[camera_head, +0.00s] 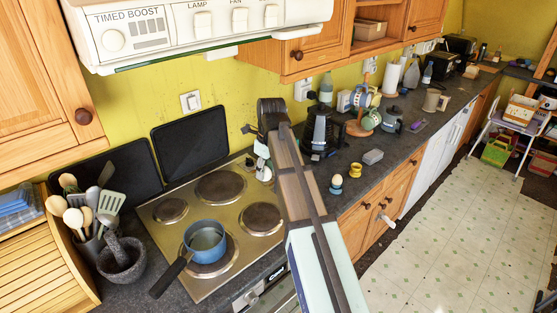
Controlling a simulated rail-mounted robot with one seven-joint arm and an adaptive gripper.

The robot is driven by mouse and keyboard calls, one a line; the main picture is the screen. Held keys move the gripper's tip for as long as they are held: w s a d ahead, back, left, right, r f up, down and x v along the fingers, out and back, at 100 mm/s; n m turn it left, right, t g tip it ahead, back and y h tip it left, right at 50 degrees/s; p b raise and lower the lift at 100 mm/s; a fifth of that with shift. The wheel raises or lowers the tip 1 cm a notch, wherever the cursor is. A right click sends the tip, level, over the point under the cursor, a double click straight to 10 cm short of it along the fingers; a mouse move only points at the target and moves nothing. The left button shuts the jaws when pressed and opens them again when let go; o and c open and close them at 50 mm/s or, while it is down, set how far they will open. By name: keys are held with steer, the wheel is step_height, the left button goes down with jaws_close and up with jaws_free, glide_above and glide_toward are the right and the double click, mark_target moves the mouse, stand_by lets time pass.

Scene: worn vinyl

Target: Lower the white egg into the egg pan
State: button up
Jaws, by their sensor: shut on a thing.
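The egg pan (205,241) is a small blue saucepan on the front hob plate, its dark handle pointing to the lower left. My gripper (262,163) points down near the right rear of the hob, to the right of the pan and farther back. It is shut on the white egg (265,174), which shows small and pale below the fingers. The egg is apart from the pan. My arm hides part of the gripper and the counter behind it.
A blue egg cup (336,184) and a yellow egg cup (355,170) stand on the counter right of my arm. A mortar (121,262) and utensils stand left of the hob. The extractor hood (200,30) overhangs the hob.

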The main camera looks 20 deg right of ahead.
steer(key=s+a+f, duration=0.2)
steer(key=s+a, duration=0.1)
steer(key=a, duration=0.7)
steer(key=s+a+f+p, duration=0.1)
steer(key=s+a+f, duration=0.2)
steer(key=a, duration=0.7)
steer(key=shift+a+f, duration=0.3)
steer(key=shift+f, duration=0.15)
steer(key=shift+f+b, duration=1.55)
steer(key=shift+f, duration=1.95)
steer(key=shift+f, duration=0.25)
steer(key=o, duration=1.2)
steer(key=shift+w, duration=0.1)
steer(key=shift+r, duration=0.15)
